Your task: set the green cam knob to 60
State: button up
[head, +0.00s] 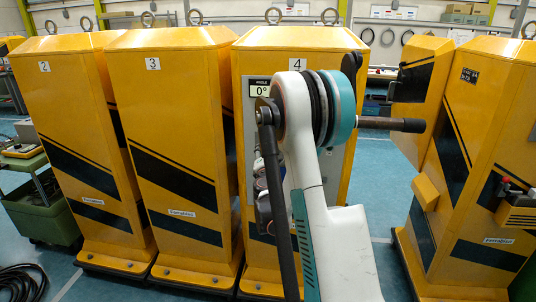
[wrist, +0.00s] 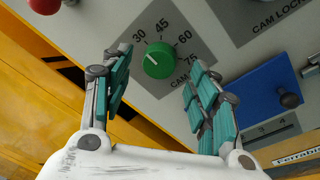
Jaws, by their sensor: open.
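The green cam knob (wrist: 158,60) sits on a grey dial plate in the wrist view, with marks 30, 45, 60 and 75 around its upper and right side. A short white line on the knob points to the upper left, nearer the 30 side than the 60. My gripper (wrist: 161,76) is open and empty. Its teal-padded fingers stand apart to the left and right of the knob, with no contact visible. In the head view my arm hides the knob and the gripper. A small display (head: 262,89) on cabinet 4 reads 0°.
A red button (wrist: 45,4) is at the top left of the panel. A blue plate (wrist: 265,98) with a black knob (wrist: 289,98) lies right of the fingers, below a CAM LOCK label. Yellow cabinets (head: 165,70) stand alongside, with another yellow unit (head: 480,150) at right.

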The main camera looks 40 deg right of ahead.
jog(key=shift+x, duration=1.35)
jog(key=shift+c, duration=0.4)
jog(key=c, duration=1)
jog(key=shift+m+b, duration=0.3)
jog(key=shift+b, duration=0.05)
jog(key=m+h+b, duration=0.1)
jog(key=m, duration=0.8)
jog(key=m+h+b, duration=0.1)
jog(key=m, duration=0.8)
jog(key=shift+a+f, duration=0.1)
jog(key=shift+f, duration=0.15)
jog(key=shift+m+g+h, duration=0.3)
jog(key=shift+m+g, duration=0.1)
